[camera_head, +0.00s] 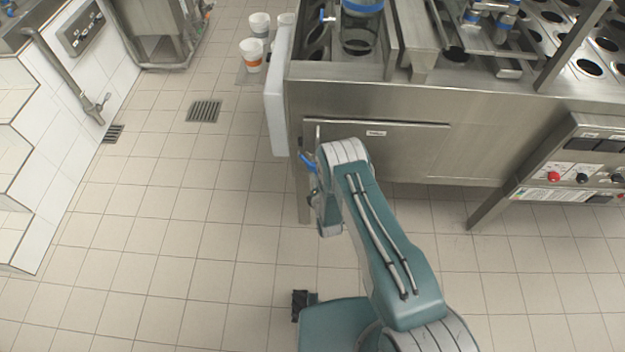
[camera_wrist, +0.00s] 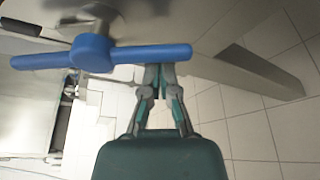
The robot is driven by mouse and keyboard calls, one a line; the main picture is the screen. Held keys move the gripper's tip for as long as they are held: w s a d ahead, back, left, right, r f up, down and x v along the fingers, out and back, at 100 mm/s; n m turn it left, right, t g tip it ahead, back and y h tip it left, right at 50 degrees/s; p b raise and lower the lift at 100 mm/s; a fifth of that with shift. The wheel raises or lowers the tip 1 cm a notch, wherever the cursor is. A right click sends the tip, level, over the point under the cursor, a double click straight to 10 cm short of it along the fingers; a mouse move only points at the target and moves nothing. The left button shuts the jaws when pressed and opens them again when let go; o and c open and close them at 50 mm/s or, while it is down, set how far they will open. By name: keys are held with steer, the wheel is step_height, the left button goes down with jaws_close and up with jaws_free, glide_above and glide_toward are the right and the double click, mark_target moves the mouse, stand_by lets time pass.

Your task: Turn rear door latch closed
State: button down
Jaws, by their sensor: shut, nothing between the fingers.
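The blue latch handle (camera_wrist: 92,53) fills the upper left of the wrist view, its long bar lying nearly level on a metal shaft. My gripper (camera_wrist: 158,80) is shut with nothing between its fingers. Its fingertips are close to the underside of the bar's right part; I cannot tell whether they touch it. In the head view a bit of the blue latch (camera_head: 308,162) shows at the left corner of the steel machine, beside my wrist. My arm hides much of that area and the fingertips.
The steel machine (camera_head: 240,99) has a white panel (camera_head: 276,95) on its left side. Buckets (camera_head: 252,54) stand on the floor behind it. A control box (camera_head: 580,165) is at the right. The tiled floor to the left is clear, with drain grates (camera_head: 204,111).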

steer(key=shift+d+r+n+h, duration=0.15)
steer(key=shift+d+n+h, duration=0.2)
steer(key=shift+n, duration=0.35)
stand_by(0.3)
steer(key=shift+n+g, duration=0.4)
steer(key=shift+n, duration=0.1)
steer(key=shift+d+r, duration=1.5)
steer(key=shift+d, duration=0.1)
steer(key=shift+r, duration=0.3)
step_height(320, 180, down, 4)
steer(key=f, duration=0.1)
steer(key=s+r, duration=0.3)
steer(key=s, duration=0.6)
steer(key=shift+s+a+r, duration=0.15)
steer(key=shift+s+r, duration=0.15)
steer(key=shift+r, duration=0.1)
